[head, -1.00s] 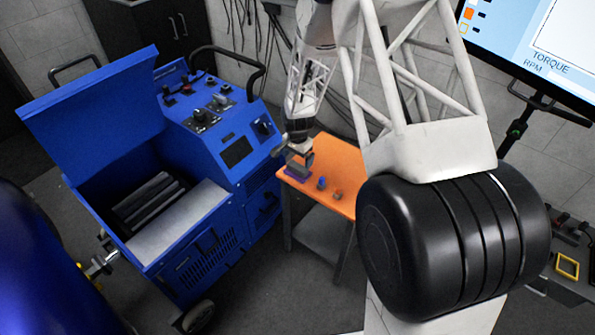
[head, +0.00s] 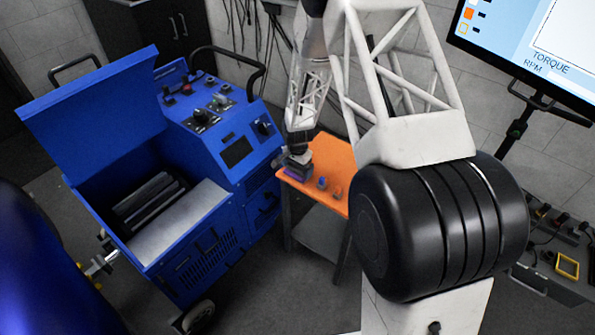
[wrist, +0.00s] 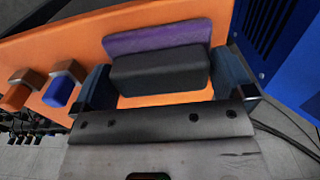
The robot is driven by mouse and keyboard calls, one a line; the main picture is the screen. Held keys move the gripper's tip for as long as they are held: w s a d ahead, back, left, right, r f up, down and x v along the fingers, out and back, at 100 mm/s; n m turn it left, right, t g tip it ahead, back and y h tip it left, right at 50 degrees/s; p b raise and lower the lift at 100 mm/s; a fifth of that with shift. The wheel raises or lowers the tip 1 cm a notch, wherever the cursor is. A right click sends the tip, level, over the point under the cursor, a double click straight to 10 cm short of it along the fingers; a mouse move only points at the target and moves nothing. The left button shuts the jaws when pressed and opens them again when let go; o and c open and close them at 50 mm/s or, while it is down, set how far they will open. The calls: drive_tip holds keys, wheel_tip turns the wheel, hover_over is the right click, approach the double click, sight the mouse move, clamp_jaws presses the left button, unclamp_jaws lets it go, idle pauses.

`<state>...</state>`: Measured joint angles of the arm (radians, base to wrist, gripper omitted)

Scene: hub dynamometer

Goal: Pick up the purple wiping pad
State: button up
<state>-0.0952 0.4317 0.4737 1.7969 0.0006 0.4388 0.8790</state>
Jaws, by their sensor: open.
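The purple wiping pad (wrist: 155,38) lies on the orange tabletop (wrist: 285,14), with a black block-shaped part (wrist: 160,70) along its near side. In the head view, a bit of purple pad (head: 299,173) shows at the table's left end, mostly covered by my gripper (head: 296,160). In the wrist view, my gripper (wrist: 163,82) is open. Its two dark fingers stand on the left and right of the black part, with gaps on both sides. I cannot tell how far above the tabletop the fingertips are.
A blue-ended piece (wrist: 58,92) and an orange-ended piece (wrist: 20,95) sit on the table, left of the left finger. A blue machine (head: 200,215) with an open lid stands left of the table. A monitor (head: 545,45) stands at the right.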

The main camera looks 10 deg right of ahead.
idle(0.3)
drive_tip(key=c, duration=0.7)
drive_tip(key=shift+r, duration=1.5)
drive_tip(key=shift+s+r, duration=0.25)
drive_tip(key=shift+r, duration=0.05)
drive_tip(key=s, duration=0.5)
drive_tip(key=s+d+r, duration=0.1)
drive_tip(key=s, duration=0.9)
drive_tip(key=shift+s+d+r, duration=0.2)
drive_tip(key=shift+s+d, duration=0.05)
